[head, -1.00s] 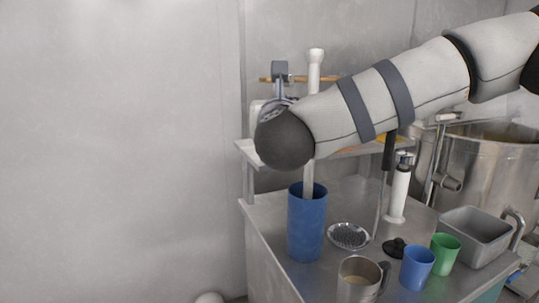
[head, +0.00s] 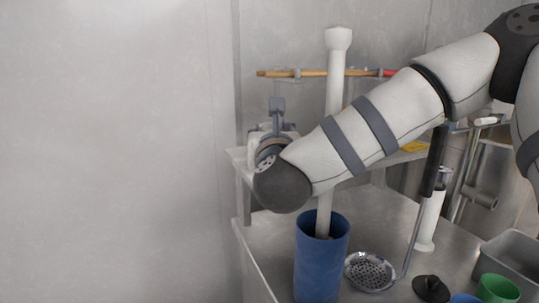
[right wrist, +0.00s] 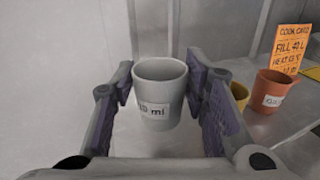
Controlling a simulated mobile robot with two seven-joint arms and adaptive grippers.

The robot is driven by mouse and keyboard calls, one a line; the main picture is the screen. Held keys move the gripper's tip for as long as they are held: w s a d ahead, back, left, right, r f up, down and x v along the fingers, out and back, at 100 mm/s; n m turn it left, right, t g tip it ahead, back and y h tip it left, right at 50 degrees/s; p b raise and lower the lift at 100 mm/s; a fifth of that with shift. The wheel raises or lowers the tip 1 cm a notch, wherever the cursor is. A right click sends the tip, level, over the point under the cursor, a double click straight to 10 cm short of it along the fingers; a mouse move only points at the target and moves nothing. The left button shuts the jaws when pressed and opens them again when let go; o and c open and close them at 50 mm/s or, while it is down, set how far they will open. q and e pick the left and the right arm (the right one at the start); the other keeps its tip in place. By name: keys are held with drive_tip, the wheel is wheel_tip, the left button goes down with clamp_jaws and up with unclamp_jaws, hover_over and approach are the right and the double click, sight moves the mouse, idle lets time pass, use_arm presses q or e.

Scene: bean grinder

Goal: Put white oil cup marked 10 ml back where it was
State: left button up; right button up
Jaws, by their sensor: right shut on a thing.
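The white oil cup (right wrist: 160,88), with a label ending in "ml", sits between the fingers of my right gripper (right wrist: 160,105) in the right wrist view. The gripper is shut on it, and the cup's open rim faces the camera. In the head view my right gripper (head: 277,122) is at the left end of the wall shelf (head: 238,157), largely hidden behind my own wrist. A pale shape beside it may be the cup, but I cannot tell. My left gripper is not in view.
A yellow cup (right wrist: 239,96) and a terracotta cup (right wrist: 275,92) stand to the right on the shelf, near an orange card (right wrist: 291,50). Below are a blue container (head: 321,265) with a white tube (head: 334,100), a strainer (head: 370,272) and a green cup (head: 497,289).

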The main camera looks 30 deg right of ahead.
wheel_tip(320, 180, down, 4)
drive_tip(key=o, duration=1)
drive_tip(key=shift+f, duration=0.1)
drive_tip(key=shift+c, duration=0.2)
drive_tip(key=shift+r, duration=0.2)
drive_tip(key=v, duration=1.2)
